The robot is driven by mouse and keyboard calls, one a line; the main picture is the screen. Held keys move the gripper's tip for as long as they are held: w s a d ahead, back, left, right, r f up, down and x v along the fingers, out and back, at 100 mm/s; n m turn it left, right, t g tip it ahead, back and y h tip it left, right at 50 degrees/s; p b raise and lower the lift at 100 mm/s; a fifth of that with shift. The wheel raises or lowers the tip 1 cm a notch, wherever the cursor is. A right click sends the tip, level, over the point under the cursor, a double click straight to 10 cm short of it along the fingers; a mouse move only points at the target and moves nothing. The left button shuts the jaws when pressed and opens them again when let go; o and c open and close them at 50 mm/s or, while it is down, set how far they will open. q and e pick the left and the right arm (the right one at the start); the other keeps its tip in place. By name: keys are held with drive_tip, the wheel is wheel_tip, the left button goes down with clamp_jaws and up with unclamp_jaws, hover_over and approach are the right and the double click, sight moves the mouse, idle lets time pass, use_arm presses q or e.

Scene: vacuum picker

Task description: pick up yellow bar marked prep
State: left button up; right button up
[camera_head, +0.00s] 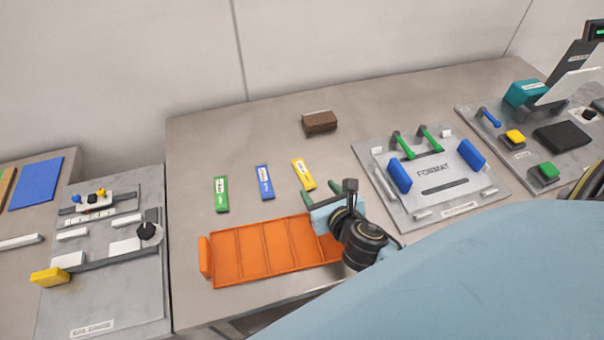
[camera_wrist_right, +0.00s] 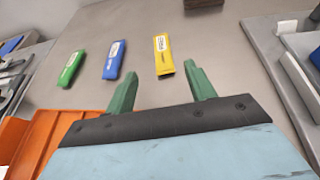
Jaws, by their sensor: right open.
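The yellow bar (camera_head: 304,174) lies flat on the grey table, the rightmost of three bars. It has a white label whose text is too small to read. It also shows in the right wrist view (camera_wrist_right: 164,54), just beyond my right gripper's fingertips. My right gripper (camera_head: 321,190) is above the table near the bar's front end; its green fingers (camera_wrist_right: 157,76) are open and empty, with the bar ahead between their lines. A blue bar (camera_head: 264,182) and a green bar (camera_head: 221,194) lie to its left. My left gripper is not in view.
An orange compartment tray (camera_head: 205,257) lies in front of the bars, partly under my right gripper. A brown block (camera_head: 319,122) sits behind them. A panel marked FORMAT (camera_head: 456,190) with blue and green handles stands to the right. The table between bars and block is clear.

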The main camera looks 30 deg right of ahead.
approach(302, 167)
drive_tip(key=shift+b+x, duration=0.3)
drive_tip(key=shift+x, duration=1.4)
drive_tip(key=b+x, duration=0.1)
drive_tip(key=x, duration=0.3)
drive_tip(key=shift+w+f, duration=0.15)
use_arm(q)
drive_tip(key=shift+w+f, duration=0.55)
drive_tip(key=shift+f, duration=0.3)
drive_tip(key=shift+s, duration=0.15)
use_arm(e)
drive_tip(key=c, duration=1.1)
drive_tip(key=shift+o, duration=0.2)
